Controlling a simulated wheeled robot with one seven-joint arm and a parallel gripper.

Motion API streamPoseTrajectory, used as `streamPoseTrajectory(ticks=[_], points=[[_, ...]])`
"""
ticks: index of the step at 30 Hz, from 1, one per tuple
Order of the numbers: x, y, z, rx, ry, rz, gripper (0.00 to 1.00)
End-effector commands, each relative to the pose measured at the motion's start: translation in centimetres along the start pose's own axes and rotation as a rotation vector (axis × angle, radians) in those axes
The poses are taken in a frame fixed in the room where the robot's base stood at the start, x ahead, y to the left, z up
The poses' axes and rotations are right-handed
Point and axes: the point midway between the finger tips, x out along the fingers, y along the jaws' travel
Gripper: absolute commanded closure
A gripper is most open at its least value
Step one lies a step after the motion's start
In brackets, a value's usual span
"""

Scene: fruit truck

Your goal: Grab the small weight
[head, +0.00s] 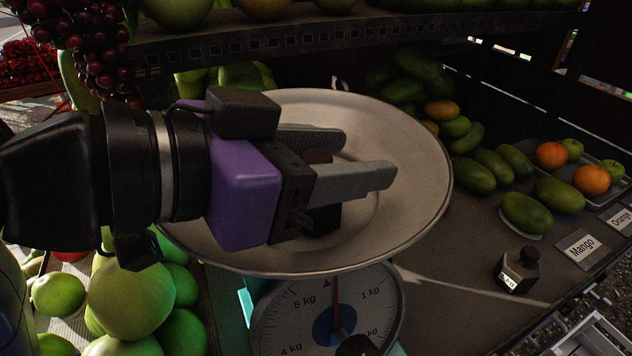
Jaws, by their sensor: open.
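My gripper (366,157) reaches in from the left over the metal pan (420,225) of a scale. Its two grey fingers are apart and point right. A dark block (322,219) shows between and below the fingers, apparently on the pan. The fingers hide much of it, so its shape and any contact are unclear. A black weight (519,273) with a knob on top and a white label stands upright on the counter at the lower right, well apart from my gripper. The label is too small to read surely, and I cannot compare the two sizes.
The scale dial (328,312) is below the pan. Green fruit (130,300) crowds the lower left. Mangoes (525,212), a Mango sign (582,248) and a tray of oranges (590,180) lie right. A shelf edge (300,40) runs behind. Counter around the black weight is mostly clear.

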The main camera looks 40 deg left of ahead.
Motion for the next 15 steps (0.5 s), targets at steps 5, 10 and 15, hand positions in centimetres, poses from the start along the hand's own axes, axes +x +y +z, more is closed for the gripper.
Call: streamPoseTrajectory(ticks=[5,10,15], points=[[0.05,-0.02,0.04,0.0,0.001,-0.001,0.51],[0.03,-0.02,0.03,0.0,0.001,-0.001,0.78],[0.02,-0.02,0.03,0.0,0.001,-0.001,1.0]])
